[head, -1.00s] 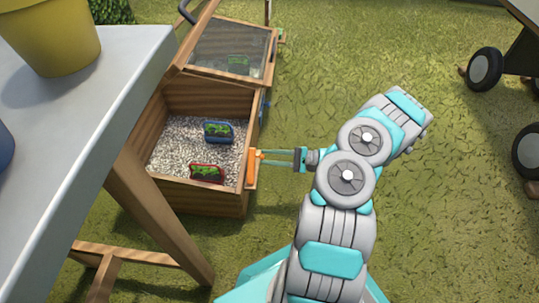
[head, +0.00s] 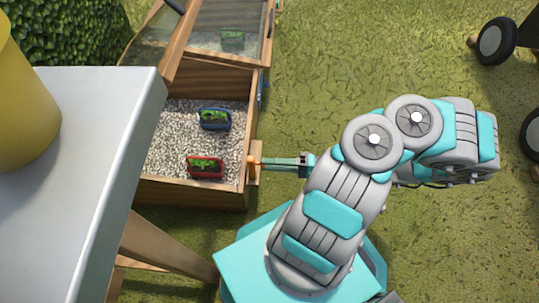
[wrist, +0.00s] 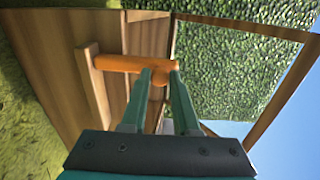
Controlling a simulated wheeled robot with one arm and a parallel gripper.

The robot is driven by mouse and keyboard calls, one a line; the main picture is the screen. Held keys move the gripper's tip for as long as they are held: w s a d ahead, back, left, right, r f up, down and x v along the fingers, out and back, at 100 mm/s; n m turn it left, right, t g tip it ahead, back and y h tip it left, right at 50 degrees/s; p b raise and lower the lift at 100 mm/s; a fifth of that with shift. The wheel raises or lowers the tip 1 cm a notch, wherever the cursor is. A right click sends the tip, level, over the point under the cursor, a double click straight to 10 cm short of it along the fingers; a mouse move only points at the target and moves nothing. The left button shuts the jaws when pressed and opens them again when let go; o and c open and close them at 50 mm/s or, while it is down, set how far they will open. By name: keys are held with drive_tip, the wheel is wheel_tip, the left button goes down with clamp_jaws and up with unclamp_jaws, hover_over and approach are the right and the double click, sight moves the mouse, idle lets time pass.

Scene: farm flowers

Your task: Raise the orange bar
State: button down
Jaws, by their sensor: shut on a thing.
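The orange bar (wrist: 120,63) sticks out from a small wooden block (wrist: 93,88) on the side of the wooden planter box. My gripper (wrist: 160,74) is shut on its free end in the wrist view. In the head view the bar (head: 252,164) is a short orange spot at the box's right front corner, with my gripper (head: 261,161) reaching it from the right. The bar looks end-on from above and points up from the block. The fingers partly cover its tip.
The wooden box (head: 195,193) holds gravel, a blue planter (head: 215,121) and a red planter (head: 205,172). Its glazed lid (head: 232,42) shows at the back. A grey table (head: 75,180) with a yellow pot (head: 22,110) stands left. Open grass (head: 370,60) lies to the right.

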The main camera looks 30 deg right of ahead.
drive_tip(key=shift+s+a, duration=0.1)
drive_tip(key=shift+s, duration=0.1)
idle(0.4)
drive_tip(key=c, duration=0.7)
unclamp_jaws()
drive_tip(key=v, duration=0.7)
drive_tip(key=shift+s+d, duration=0.25)
drive_tip(key=shift+d, duration=0.1)
